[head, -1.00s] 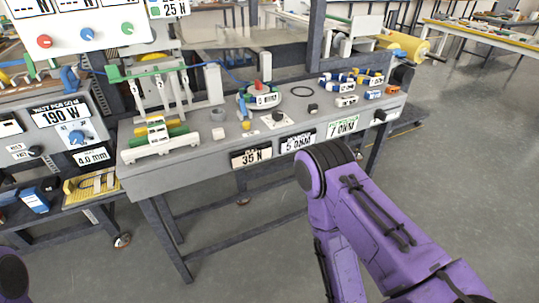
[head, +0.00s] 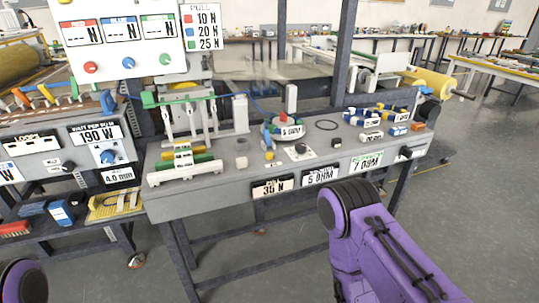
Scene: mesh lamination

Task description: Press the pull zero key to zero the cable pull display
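A white display panel (head: 110,45) stands at the upper left, above the bench. It has three displays marked N: red (head: 82,33), blue (head: 120,28) and green (head: 159,26). Each seems to show only dashes. Below them are a red button (head: 91,67), a blue button (head: 128,62) and a green button (head: 166,59). I cannot read which key is the pull zero key. My purple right arm comes in at the lower right, and a piece of my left arm shows at the lower left corner. Neither gripper is in view.
A PULL sign (head: 205,27) lists 10 N, 20 N and 25 N. The grey bench (head: 215,190) carries a green-and-yellow clamp fixture (head: 185,162), a round dial unit (head: 284,130) and several cable reels. A dark post (head: 345,55) rises behind the bench.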

